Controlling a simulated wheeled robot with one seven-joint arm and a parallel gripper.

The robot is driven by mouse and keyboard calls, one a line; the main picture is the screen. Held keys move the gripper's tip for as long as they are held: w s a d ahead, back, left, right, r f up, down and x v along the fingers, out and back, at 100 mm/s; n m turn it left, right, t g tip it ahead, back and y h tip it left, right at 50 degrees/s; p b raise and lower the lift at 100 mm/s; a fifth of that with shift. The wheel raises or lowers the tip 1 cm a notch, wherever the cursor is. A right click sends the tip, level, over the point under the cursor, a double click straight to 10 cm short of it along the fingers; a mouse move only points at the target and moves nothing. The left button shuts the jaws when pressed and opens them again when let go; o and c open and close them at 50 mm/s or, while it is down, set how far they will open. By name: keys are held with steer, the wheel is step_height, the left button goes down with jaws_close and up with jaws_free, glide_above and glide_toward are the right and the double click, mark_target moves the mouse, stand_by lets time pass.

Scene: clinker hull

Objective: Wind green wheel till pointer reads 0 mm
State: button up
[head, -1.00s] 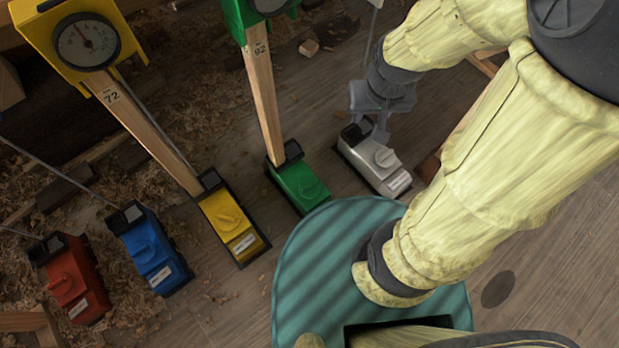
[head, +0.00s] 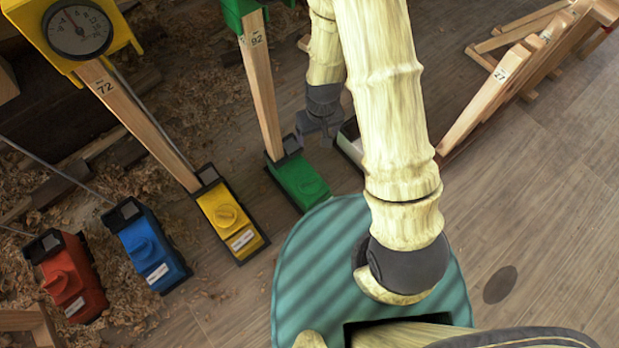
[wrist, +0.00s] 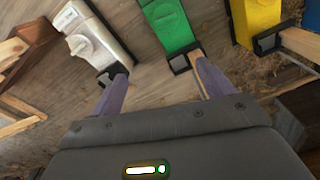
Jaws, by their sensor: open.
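The green floor unit (head: 299,182) has a round green knob on top and stands at the foot of a wooden post (head: 260,85) marked 92. The green housing (head: 240,12) at the post's upper end is cut off by the picture's top edge, and its pointer cannot be read. My gripper (head: 322,140) is open and empty, beside and above the green unit, to its upper right. In the wrist view, the green unit (wrist: 176,38) shows ahead of and between the spread fingers (wrist: 162,88), apart from them.
A grey-white unit (wrist: 98,42) stands beside the green one, mostly hidden by my arm in the head view. Yellow (head: 225,215), blue (head: 150,252) and red (head: 70,280) units stand to the left. Wooden trestles (head: 520,70) are at upper right; open floor lies below them.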

steer(key=n, duration=0.1)
glide_above(309, 180)
step_height(309, 180, down, 9)
steer(key=shift+w+f+g, duration=0.1)
steer(key=shift+w+g, duration=0.1)
steer(key=shift+g, duration=0.1)
steer(key=shift+s+d, duration=0.1)
step_height(309, 180, down, 17)
steer(key=b, duration=0.8)
steer(key=shift+f, duration=0.15)
steer(key=c, duration=1)
